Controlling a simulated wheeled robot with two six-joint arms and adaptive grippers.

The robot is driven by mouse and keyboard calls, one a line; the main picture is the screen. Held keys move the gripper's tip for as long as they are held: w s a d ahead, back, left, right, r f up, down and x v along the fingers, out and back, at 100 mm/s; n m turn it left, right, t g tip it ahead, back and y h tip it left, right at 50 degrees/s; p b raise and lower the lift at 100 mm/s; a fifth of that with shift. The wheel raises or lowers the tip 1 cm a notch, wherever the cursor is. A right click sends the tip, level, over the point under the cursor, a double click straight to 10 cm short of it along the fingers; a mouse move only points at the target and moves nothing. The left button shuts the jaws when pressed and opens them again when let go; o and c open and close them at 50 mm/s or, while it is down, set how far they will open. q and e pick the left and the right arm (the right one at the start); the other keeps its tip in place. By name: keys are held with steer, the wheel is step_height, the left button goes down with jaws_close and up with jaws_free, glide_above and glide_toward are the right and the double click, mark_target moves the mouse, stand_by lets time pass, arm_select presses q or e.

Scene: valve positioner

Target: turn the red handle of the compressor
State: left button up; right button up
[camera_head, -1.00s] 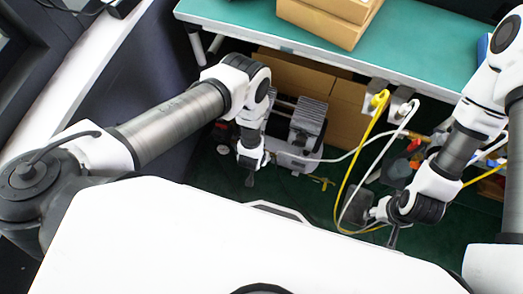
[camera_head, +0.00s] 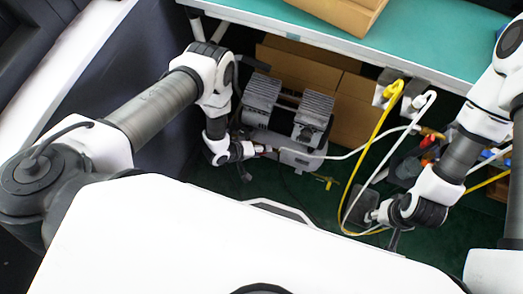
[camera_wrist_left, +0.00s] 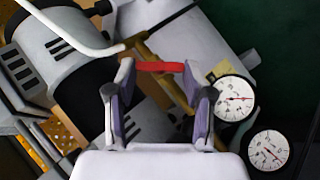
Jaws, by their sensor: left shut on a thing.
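The compressor (camera_head: 262,92), grey with finned heads, stands on the floor beneath the table. Its red handle (camera_wrist_left: 160,67) shows in the left wrist view as a short red bar at the end of a brass pipe (camera_wrist_left: 160,78). My left gripper (camera_head: 264,150) points right at the compressor's front left. In the left wrist view, its two fingers (camera_wrist_left: 158,84) are on either side of the red handle, shut on it. In the head view the handle is too small and covered to make out. My right gripper (camera_head: 393,240) hangs at the lower right, away from the compressor; its fingers are unclear.
Two round gauges (camera_wrist_left: 234,99) sit right of the handle. White (camera_head: 424,98) and yellow (camera_head: 392,90) hoses hang from the table (camera_head: 420,45) and loop toward the floor. Cardboard boxes (camera_head: 350,110) stand behind the compressor. Dark green floor (camera_head: 285,187) is open in front.

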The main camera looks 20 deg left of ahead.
arm_select(q)
steer(key=n+h+b, duration=0.1)
steer(key=b, duration=0.1)
steer(key=f+n+t+b, duration=0.1)
steer(key=b, duration=0.1)
steer(key=n+t+h+b, duration=0.1)
steer(key=n+b, duration=0.1)
steer(key=shift+s+a+f+h, duration=0.15)
steer(key=shift+a+h, duration=0.1)
steer(key=shift+h, duration=0.05)
steer(key=shift+n+t+h+b, duration=0.4)
steer(key=shift+n+t+b, duration=0.6)
steer(key=shift+n+b, duration=0.25)
steer(key=o, duration=1.2)
steer(key=shift+c, duration=0.2)
steer(key=shift+s+a+r, duration=0.1)
steer(key=shift+s+r, duration=0.05)
steer(key=shift+r, duration=0.05)
steer(key=v, duration=1.1)
steer(key=shift+s+a, duration=0.25)
steer(key=shift+s, duration=0.05)
